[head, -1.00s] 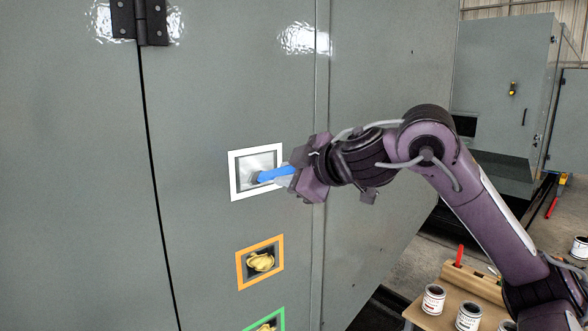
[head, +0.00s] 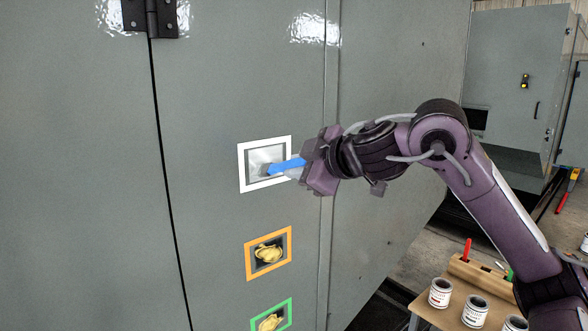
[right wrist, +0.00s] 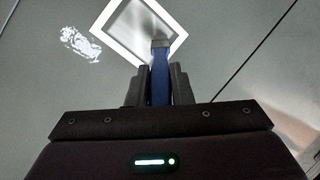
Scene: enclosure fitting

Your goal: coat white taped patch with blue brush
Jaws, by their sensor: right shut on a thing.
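The white taped patch (head: 241,168) is a square frame of white tape on the grey cabinet door, with a pale, shiny, silvery area inside it. My right gripper (head: 304,169) is shut on the blue brush (head: 287,166), and the brush's tip is at the patch's inside. In the right wrist view the blue handle (right wrist: 160,82) stands between the two dark fingers, and its head overlaps the lower part of the white frame (right wrist: 112,17). I cannot tell whether the bristles touch the surface. My left gripper is not in view.
Below are an orange taped patch (head: 249,269) and a green taped patch (head: 288,310), each with a yellowish smear inside. A wooden bench (head: 425,309) with paint cans (head: 440,293) and a red-handled brush (head: 467,249) stands at lower right. A black hinge (head: 151,18) is above.

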